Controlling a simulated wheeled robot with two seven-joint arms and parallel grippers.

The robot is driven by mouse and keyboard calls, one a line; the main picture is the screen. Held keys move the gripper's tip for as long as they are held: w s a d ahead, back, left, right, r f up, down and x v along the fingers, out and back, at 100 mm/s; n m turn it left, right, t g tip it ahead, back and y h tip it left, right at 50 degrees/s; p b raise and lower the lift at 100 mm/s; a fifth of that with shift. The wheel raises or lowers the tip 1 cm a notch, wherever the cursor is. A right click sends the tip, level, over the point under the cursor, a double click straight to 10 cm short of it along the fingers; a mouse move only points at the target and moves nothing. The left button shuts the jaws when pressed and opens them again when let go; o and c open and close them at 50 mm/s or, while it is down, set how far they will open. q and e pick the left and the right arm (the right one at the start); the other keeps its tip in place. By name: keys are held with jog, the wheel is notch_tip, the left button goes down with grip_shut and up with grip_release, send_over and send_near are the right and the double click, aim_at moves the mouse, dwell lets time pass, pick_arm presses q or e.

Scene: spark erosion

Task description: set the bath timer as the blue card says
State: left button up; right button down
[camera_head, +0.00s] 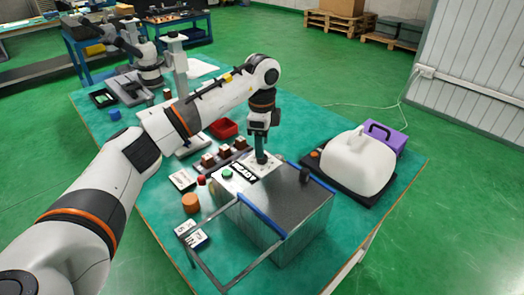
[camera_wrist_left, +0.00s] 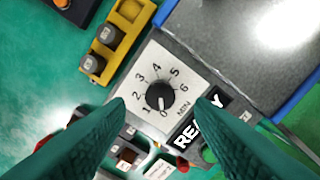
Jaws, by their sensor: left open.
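The bath timer is a white dial plate (camera_wrist_left: 183,68) marked 0 to 6 MIN with a black knob (camera_wrist_left: 159,96). The knob's pointer appears to be near 0. My left gripper (camera_head: 261,158) points down over the timer, at the end of the metal box. In the left wrist view its two open fingers (camera_wrist_left: 160,106) stand either side of the knob; whether they touch it I cannot tell. My right gripper is not in view.
The metal box (camera_head: 295,195) has blue edges, a READY label (camera_head: 244,171) and a green button (camera_head: 227,173). An orange cylinder (camera_head: 190,203) stands left of it. A red tray (camera_head: 223,128) lies behind.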

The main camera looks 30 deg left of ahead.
pick_arm(q)
jog(key=shift+f, duration=1.9)
jog(key=c, duration=1)
